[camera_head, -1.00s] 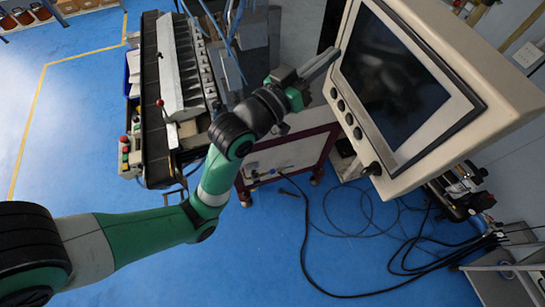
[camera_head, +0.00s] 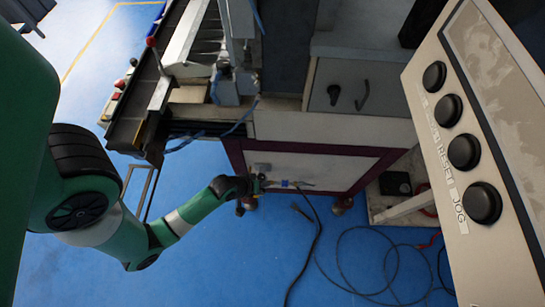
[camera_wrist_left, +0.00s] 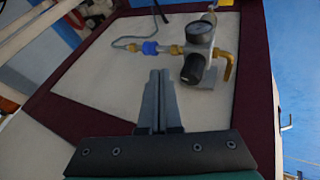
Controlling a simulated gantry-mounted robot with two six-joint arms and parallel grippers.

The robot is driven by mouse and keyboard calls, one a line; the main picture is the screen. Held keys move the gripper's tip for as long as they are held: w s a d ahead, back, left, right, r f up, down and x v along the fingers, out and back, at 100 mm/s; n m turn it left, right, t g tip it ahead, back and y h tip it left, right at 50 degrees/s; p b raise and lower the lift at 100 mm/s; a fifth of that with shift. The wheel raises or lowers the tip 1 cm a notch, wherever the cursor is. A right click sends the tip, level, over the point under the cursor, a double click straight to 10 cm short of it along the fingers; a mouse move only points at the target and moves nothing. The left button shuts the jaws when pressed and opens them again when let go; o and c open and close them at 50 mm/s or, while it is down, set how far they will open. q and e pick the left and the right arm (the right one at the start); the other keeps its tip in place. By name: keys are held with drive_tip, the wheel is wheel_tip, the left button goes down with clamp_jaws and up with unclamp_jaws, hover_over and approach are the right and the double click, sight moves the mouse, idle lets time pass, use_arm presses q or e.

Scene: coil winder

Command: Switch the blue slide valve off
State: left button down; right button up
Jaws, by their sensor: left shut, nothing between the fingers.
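The blue slide valve (camera_wrist_left: 150,48) sits on an air line on the white cabinet panel, between a grey tube and brass fittings. In the head view it shows as a small blue piece (camera_head: 285,183) low on the cabinet. My left gripper (camera_wrist_left: 158,75) is shut and empty, its fingertips just below the valve in the wrist picture. They look close to it, but I cannot tell whether they touch. In the head view my left gripper (camera_head: 259,184) is at the panel, just left of the valve. My right gripper is not in view.
A pressure gauge (camera_wrist_left: 199,33) with a black regulator knob (camera_wrist_left: 194,68) and a brass elbow (camera_wrist_left: 230,68) stands right of the valve. The control panel (camera_head: 462,150) with black knobs fills the right of the head view. Black cables (camera_head: 314,245) lie on the blue floor.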

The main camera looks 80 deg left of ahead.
sight(285, 183)
use_arm(q)
drive_tip(key=b+x, duration=0.5)
drive_tip(key=x, duration=0.4)
drive_tip(key=shift+w, duration=0.25)
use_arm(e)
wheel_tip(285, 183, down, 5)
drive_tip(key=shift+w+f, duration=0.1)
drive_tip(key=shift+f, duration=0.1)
use_arm(q)
drive_tip(key=shift+a, duration=0.1)
